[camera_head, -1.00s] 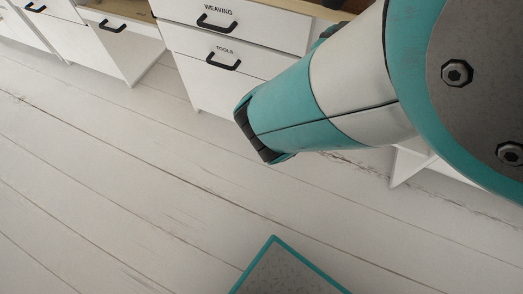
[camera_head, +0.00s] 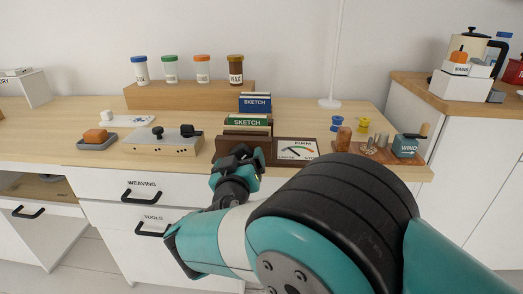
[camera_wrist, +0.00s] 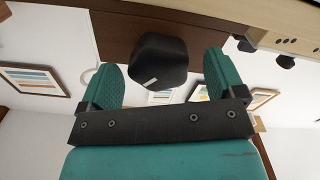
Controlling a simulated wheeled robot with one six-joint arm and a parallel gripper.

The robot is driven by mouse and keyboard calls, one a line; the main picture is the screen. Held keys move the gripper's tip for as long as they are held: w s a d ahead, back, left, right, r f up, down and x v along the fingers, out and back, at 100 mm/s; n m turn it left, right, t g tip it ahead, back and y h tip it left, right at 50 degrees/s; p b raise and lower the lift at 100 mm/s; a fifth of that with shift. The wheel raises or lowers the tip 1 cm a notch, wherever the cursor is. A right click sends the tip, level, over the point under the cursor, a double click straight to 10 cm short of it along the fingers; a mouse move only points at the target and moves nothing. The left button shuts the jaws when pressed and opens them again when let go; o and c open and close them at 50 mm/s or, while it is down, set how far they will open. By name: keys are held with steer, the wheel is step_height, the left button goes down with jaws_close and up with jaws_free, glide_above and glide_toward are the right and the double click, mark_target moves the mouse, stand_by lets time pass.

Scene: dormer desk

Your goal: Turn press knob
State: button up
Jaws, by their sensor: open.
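The black, faceted press knob (camera_wrist: 158,62) shows in the wrist view in front of a dark brown panel (camera_wrist: 112,40). My gripper (camera_wrist: 160,70) is open, with its teal fingers on either side of the knob and a visible gap at each side. In the head view my gripper (camera_head: 236,172) is at the front edge of the desk, by the dark knob (camera_head: 241,153) of the brown press. Beside it to the right is a dial (camera_head: 297,151) marked FIRM and LOOSE. The gripper partly hides the press front.
Sketch books (camera_head: 255,103) stand behind the press. Spools and a WIND block (camera_head: 408,147) are at right. Labelled jars line the back shelf.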

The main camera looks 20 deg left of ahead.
steer(key=shift+x, duration=0.75)
steer(key=c, duration=0.9)
steer(key=shift+f+b, duration=0.1)
steer(key=shift+b, duration=0.4)
